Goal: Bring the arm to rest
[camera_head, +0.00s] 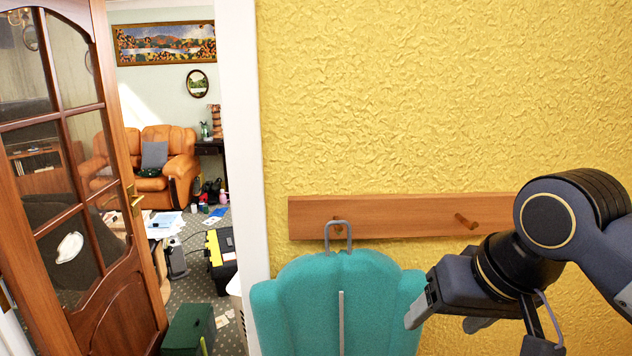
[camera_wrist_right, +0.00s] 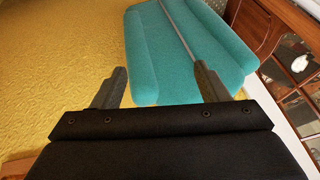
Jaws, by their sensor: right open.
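My right gripper (camera_head: 444,315) is at the lower right of the head view, with its arm coming in from the right edge. In the right wrist view its two fingers (camera_wrist_right: 160,74) stand wide apart with nothing between them. A teal padded thing (camera_head: 335,290) with a grey metal loop (camera_head: 338,232) hangs at the left peg of a wooden rail (camera_head: 400,215). The teal thing (camera_wrist_right: 180,55) lies beyond the fingers in the wrist view; I cannot tell whether a finger touches it. My left gripper is not in view.
The rail's right peg (camera_head: 466,221) is bare. A yellow textured wall (camera_head: 440,90) stands behind. At the left, a glazed wooden door (camera_head: 110,270) stands open beside a white door frame (camera_head: 240,150). Beyond it are an orange armchair (camera_head: 165,150) and a cluttered floor.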

